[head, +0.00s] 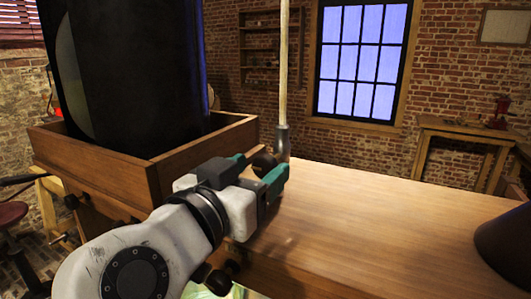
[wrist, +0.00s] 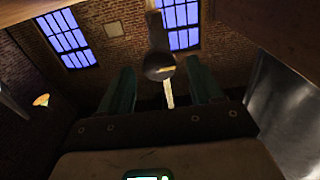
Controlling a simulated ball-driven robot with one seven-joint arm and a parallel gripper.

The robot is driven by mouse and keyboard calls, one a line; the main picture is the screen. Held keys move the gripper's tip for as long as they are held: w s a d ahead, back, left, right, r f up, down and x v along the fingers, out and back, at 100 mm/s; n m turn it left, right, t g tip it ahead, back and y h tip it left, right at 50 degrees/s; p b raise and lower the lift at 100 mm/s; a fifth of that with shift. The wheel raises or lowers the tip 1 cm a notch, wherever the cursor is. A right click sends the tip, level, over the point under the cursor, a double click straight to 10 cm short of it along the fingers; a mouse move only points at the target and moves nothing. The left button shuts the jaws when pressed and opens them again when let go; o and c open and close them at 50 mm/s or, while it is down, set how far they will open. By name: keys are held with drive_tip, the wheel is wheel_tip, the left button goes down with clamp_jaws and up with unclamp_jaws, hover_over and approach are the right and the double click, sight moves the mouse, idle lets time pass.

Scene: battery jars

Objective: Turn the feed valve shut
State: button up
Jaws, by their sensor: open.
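In the wrist view the knob (wrist: 160,66) shows a small yellowish mark. My gripper (head: 262,166) has teal fingers, spread apart, one on each side of the knob. In the wrist view my gripper (wrist: 161,72) has the knob centred near the fingertips, with gaps visible on both sides. I cannot tell how deep the knob lies between the fingers. The valve's inner parts are hidden.
A wooden box (head: 95,160) holding a big dark jar (head: 130,70) stands left of my gripper. A wooden tabletop (head: 370,215) extends right, mostly clear. A dark rounded object (head: 506,245) stands at its right edge. A side table (head: 470,130) is by the brick wall.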

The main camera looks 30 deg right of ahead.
sight(261, 167)
drive_tip(key=shift+p+x, duration=0.4)
drive_tip(key=shift+x, duration=1.2)
drive_tip(key=c, duration=1)
